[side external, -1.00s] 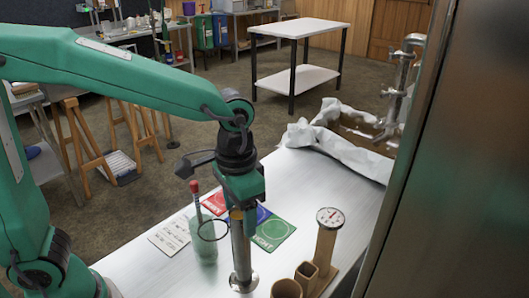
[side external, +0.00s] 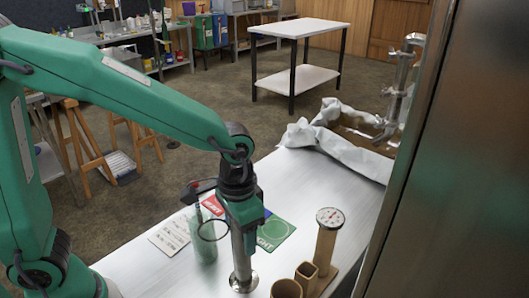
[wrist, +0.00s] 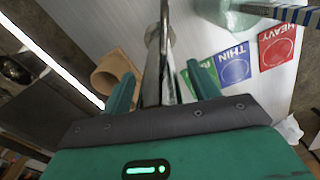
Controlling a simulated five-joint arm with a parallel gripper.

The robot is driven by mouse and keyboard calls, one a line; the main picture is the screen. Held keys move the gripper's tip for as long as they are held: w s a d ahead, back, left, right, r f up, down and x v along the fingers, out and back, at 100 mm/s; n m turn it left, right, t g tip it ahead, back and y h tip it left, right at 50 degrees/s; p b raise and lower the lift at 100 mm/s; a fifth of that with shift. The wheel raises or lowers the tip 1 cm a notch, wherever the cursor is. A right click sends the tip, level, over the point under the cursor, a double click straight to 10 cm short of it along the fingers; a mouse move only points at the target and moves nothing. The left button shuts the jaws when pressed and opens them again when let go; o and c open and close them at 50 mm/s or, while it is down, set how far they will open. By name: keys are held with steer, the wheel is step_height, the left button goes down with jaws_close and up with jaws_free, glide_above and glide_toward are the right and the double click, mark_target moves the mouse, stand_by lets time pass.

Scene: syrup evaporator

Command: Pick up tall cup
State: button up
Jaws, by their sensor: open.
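The tall cup is a slim steel cylinder (side external: 241,262) standing upright on a round base on the metal bench. My gripper (side external: 243,226) points down around the cup's upper part in the side view and hides its rim. In the wrist view the cup (wrist: 153,72) runs between the two green fingers of my gripper (wrist: 160,85), which are apart. I cannot tell whether either finger touches the cup.
A clear jar with pale green contents (side external: 206,245) stands close left of the cup. A dial thermometer on a wooden holder (side external: 327,245) stands to the right. A green card (side external: 275,233) lies behind. Crumpled cloth (side external: 335,150) lies at the far end.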

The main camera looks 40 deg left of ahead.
stand_by(0.3)
jaws_close()
steer(key=shift+r, duration=0.5)
stand_by(0.5)
steer(key=s+d+r, duration=0.5)
steer(key=s+r, duration=0.4)
steer(key=r, duration=0.1)
steer(key=shift+s+d, duration=0.3)
steer(key=shift+d, duration=0.1)
stand_by(1.1)
steer(key=shift+s+d, duration=0.1)
steer(key=shift+s, duration=0.1)
stand_by(0.8)
